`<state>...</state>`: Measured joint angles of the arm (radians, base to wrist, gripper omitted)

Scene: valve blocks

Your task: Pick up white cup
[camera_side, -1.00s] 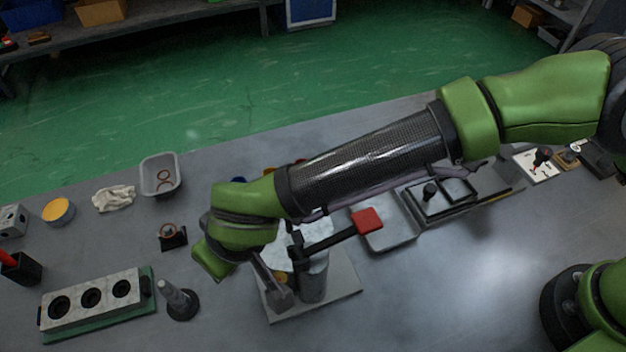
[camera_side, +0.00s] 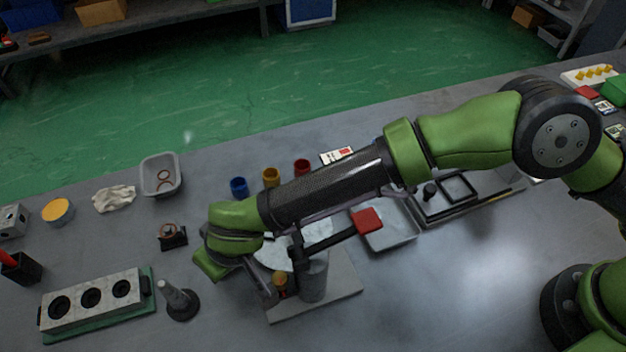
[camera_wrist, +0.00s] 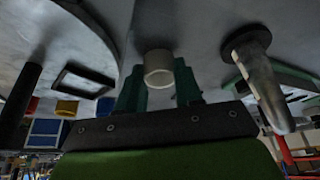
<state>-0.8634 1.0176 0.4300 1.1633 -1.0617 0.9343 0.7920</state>
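The white cup (camera_wrist: 158,70) shows in the wrist view between my gripper's two dark green fingers, its round opening facing the camera. My gripper (camera_wrist: 160,88) has its fingers apart, one on each side of the cup; I see no clear grip on it. In the side view my gripper (camera_side: 268,290) is low over the left part of a grey plate, left of the grey cylinder (camera_side: 313,277). The cup cannot be made out there, and the fingertips are largely hidden.
A red-ended lever (camera_side: 367,220) sticks out right of the cylinder. Blue (camera_side: 239,187), yellow (camera_side: 271,177) and red (camera_side: 302,167) cups stand behind. The right front table is clear.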

